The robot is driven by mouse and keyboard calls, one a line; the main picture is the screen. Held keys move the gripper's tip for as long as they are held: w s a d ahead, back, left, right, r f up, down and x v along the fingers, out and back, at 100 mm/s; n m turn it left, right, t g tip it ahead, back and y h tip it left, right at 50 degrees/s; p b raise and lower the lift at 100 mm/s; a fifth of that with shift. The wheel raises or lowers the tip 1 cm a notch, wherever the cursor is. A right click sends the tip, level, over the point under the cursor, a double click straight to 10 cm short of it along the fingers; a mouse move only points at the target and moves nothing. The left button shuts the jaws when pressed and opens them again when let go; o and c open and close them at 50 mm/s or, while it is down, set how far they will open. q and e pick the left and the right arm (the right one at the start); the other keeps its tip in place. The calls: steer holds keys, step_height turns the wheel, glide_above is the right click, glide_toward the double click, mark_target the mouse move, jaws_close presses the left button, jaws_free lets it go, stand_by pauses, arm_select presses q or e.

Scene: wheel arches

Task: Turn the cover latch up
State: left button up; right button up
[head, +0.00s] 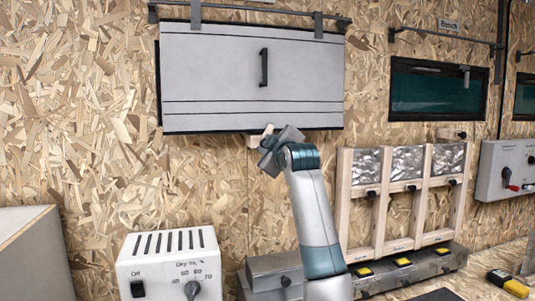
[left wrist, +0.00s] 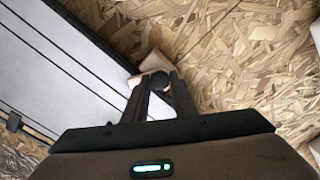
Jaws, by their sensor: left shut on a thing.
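The cover (head: 215,65) is a pale grey panel with a black handle (head: 263,68), hanging shut from a rail on the wall. It also fills the left of the left wrist view (left wrist: 55,75). The cover latch (head: 253,141) is a small pale wooden piece at the cover's lower edge, largely hidden behind my gripper. In the left wrist view, the latch (left wrist: 153,62) has a dark round knob (left wrist: 160,81) between my fingertips. My left gripper (head: 268,146) is shut on this knob; it also shows in the left wrist view (left wrist: 153,92). The latch's exact angle is unclear. My right gripper is not in view.
A teal window (head: 436,90) with a similar wooden latch (head: 452,133) is at the right. The wall left of the cover is clear.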

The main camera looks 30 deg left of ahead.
arm_select(q)
steer(key=shift+n+b, duration=0.5)
steer(key=shift+n, duration=2.5)
steer(key=o, duration=1)
steer(key=shift+o, duration=0.2)
